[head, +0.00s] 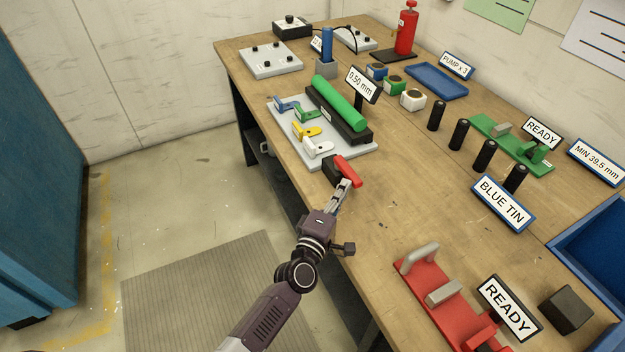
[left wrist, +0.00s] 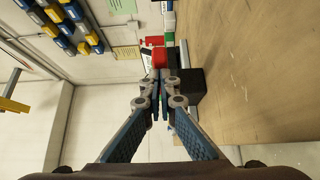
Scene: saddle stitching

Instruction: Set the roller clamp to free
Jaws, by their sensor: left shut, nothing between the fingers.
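A red lever (head: 347,171) on a black block (head: 330,169) sits at the table's front edge, beside the grey plate with the roller; it looks like the roller clamp, and I see no label on it. The red part (left wrist: 159,57) and the black block (left wrist: 188,84) also show in the left wrist view. A green roller (head: 338,102) lies in a long black cradle. My left gripper (head: 345,189) is shut and empty, its tips right at the near end of the red lever. I cannot tell whether they touch. My right gripper is not in view.
The grey plate (head: 358,150) carries blue, green, yellow and white levers. A 0.50 mm sign (head: 361,85) stands behind the roller. A red fixture (head: 432,290) stands at the near right. The tabletop between it and the red lever is clear.

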